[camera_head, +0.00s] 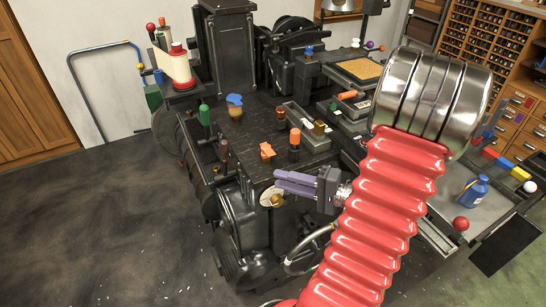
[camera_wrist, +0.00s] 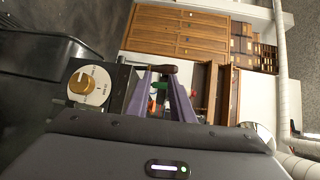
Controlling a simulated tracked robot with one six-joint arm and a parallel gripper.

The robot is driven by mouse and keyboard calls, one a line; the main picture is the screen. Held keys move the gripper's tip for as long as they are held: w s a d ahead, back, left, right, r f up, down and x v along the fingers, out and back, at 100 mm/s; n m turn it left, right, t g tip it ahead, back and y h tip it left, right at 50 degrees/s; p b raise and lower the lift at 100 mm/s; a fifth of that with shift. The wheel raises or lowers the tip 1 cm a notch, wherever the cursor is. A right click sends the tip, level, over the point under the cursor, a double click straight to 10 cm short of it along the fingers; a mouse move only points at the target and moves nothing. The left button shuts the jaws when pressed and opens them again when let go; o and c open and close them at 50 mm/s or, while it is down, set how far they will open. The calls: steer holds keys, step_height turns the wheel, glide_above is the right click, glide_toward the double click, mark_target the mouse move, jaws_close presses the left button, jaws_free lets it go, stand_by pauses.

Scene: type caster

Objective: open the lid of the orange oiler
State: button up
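The small orange piece (camera_head: 267,151) on the dark machine top looks like the orange oiler's lid; I cannot tell for sure whether it is shut. My gripper (camera_head: 278,181) has two purple fingers and points left in the head view, just in front of and below this orange piece, apart from it. In the wrist view the fingers (camera_wrist: 160,72) stand apart with a gap between them and seem to hold nothing. A small orange-red patch (camera_wrist: 161,86) shows in that gap, with green beside it; it is too small to name.
An orange-topped knob (camera_head: 294,138) stands close behind right. A blue-topped amber cup (camera_head: 235,105) and a green handle (camera_head: 205,115) stand farther left. A brass knob on a pale dial (camera_head: 277,200) is just below the fingers; it also shows in the wrist view (camera_wrist: 82,84).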

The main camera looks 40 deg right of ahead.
mark_target(268, 150)
steer(key=s+d+f+m+t+h, duration=0.1)
steer(key=s+d+m+t+h, duration=0.1)
steer(key=d, duration=0.5)
steer(key=shift+s+d+f+m+t+h, duration=0.35)
steer(key=shift+s+h, duration=0.4)
steer(key=shift+h, duration=0.45)
steer(key=shift+w+a, duration=0.1)
steer(key=shift+a, duration=0.05)
steer(key=shift+w+a, duration=0.25)
steer(key=shift+w, duration=2)
steer(key=shift+w+a, duration=0.25)
steer(key=shift+w, duration=2.05)
steer(key=shift+w+a, duration=0.25)
steer(key=shift+w, duration=2)
steer(key=shift+c, duration=0.5)
jaws_close()
